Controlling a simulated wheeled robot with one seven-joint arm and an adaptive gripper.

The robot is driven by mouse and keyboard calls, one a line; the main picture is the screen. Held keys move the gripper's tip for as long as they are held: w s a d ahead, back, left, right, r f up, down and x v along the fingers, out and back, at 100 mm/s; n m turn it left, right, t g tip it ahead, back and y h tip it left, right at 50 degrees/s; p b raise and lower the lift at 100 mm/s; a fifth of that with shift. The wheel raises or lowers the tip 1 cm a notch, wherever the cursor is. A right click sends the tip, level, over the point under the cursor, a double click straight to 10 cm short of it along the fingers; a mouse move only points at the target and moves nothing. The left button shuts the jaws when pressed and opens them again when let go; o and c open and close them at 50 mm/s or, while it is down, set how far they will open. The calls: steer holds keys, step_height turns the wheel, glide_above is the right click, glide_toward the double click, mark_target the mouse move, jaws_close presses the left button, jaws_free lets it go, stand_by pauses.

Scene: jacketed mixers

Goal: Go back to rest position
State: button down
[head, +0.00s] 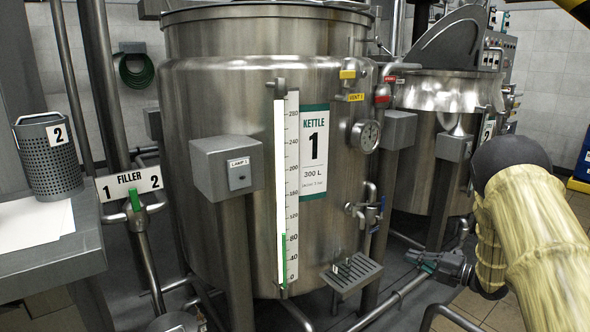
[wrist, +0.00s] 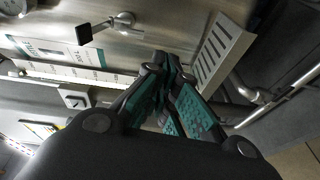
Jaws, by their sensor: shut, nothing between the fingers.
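My gripper (head: 427,262) is at the lower right of the head view, at the end of my arm, in front of the pipes below the second kettle. In the wrist view my gripper (wrist: 172,75) has its green-padded fingers together, with nothing between them. The steel kettle 1 (head: 215,100) stands to its left, with a level scale whose green column reaches roughly 80. The drip tray (head: 352,272) on the kettle's front is left of the gripper; the slotted tray (wrist: 222,52) also shows close to the fingers in the wrist view. I see no contact with either.
A second kettle (head: 450,92) stands behind at the right. Pipes (head: 390,300) run low across the floor. A filler valve with a green handle (head: 134,199) and a bench (head: 50,255) with a perforated basket (head: 50,165) are at the left. A valve (head: 372,210) sits above the drip tray.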

steer(key=s+a+f+m+h, duration=0.35)
steer(key=s+f+m, duration=0.35)
steer(key=f, duration=0.4)
steer(key=s+a+f+m+h, duration=0.2)
steer(key=s+f+m+h, duration=0.35)
steer(key=f+m, duration=0.4)
steer(key=s+a+f+m+g+h, duration=0.25)
steer(key=s+f, duration=0.35)
steer(key=s, duration=0.5)
steer(key=s+a+f+m+g+h, duration=0.1)
steer(key=s+a+f+m+g, duration=0.15)
steer(key=s+f, duration=0.6)
steer(key=s+a+r+m+g, duration=0.1)
steer(key=s+a+m+g, duration=0.15)
steer(key=s, duration=1.05)
steer(key=s+a+r+m+g, duration=0.1)
steer(key=s+m+g, duration=0.3)
steer(key=s, duration=0.8)
step_height(320, 180, up, 17)
steer(key=p, duration=1.7)
steer(key=shift+w+r+h, duration=0.15)
steer(key=shift+w+h, duration=0.15)
steer(key=shift+h, duration=0.15)
